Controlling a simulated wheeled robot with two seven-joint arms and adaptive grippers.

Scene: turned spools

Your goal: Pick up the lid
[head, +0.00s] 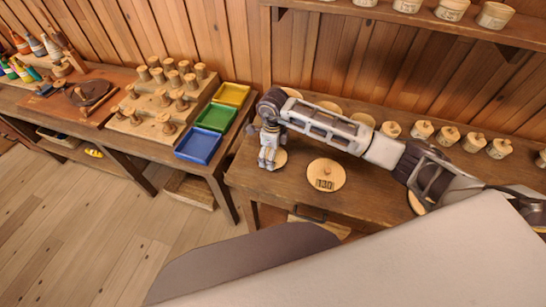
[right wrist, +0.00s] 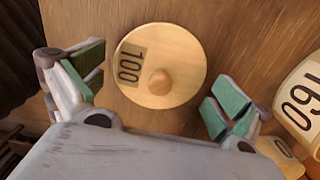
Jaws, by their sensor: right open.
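A round, light wooden lid (right wrist: 170,55) with a knob and a dark "100" label lies flat on the brown table in the right wrist view. In the head view a lid (head: 281,158) shows partly from behind my right gripper. My right gripper (head: 268,162) points down at the left end of the table. In the right wrist view this gripper (right wrist: 157,88) is open, its green-padded fingers on either side of the lid with gaps to its rim. Nothing is between the fingers' pads except the lid below. My left gripper is not in view.
A "130" lid (head: 326,175) lies to the right, and a "160" piece (right wrist: 301,101) shows at the right wrist view's edge. Several knobbed pieces line the table's back. Yellow (head: 231,94), green (head: 215,117) and blue (head: 198,146) trays stand on the left bench. A shelf (head: 390,14) overhangs behind.

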